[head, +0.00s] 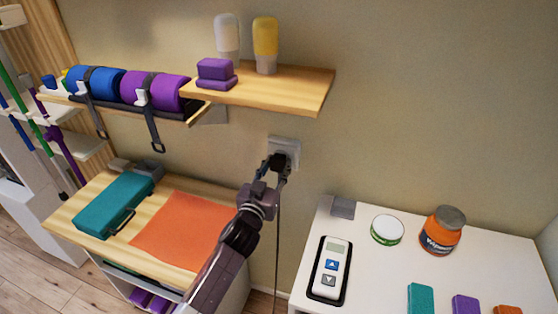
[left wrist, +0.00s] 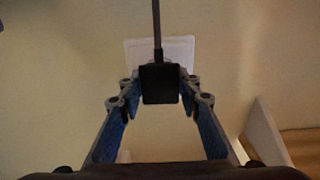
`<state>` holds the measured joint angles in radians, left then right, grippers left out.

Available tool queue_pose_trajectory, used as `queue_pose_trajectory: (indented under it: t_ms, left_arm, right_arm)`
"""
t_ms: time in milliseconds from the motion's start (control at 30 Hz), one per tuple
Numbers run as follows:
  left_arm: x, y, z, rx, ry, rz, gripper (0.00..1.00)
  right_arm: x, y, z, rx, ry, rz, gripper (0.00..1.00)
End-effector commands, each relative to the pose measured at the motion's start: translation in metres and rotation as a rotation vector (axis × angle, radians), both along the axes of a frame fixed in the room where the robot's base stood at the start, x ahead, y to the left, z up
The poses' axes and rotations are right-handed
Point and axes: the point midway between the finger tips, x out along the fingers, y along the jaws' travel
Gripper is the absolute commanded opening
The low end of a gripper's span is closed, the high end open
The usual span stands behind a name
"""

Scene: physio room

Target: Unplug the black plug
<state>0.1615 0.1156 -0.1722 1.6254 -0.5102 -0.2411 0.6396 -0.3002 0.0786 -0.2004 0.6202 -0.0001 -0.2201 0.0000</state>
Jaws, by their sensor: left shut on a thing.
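The black plug (left wrist: 161,84) is at the white wall socket (left wrist: 175,50), with its cable running from it. In the head view the socket (head: 284,150) is on the wall above the gap between the two cabinets, and the cable hangs down from it. My left gripper (head: 276,170) reaches the plug from below, its fingers closed on the plug's two sides. In the left wrist view the gripper (left wrist: 160,90) has one finger on each side of the plug. The plug's pins are hidden, so I cannot tell how deep it sits. My right gripper is not in view.
A wooden shelf (head: 300,90) with bottles and purple blocks is above the socket. A wooden-topped cabinet with an orange cloth (head: 185,230) and teal case (head: 112,204) is left. A white table (head: 380,280) with a white device (head: 330,268) and an orange jar (head: 441,236) is right.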

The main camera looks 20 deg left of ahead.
Motion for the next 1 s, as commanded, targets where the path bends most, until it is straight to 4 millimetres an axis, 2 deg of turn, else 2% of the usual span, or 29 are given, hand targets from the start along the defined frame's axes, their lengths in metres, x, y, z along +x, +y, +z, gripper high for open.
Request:
queue_pose_trajectory:
  t_ms: [1000]
  left_arm:
    - [-0.041, 0.001, 0.001, 0.0, 0.0, 0.0, 0.0]
  right_arm:
    - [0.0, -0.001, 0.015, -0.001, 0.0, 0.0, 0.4]
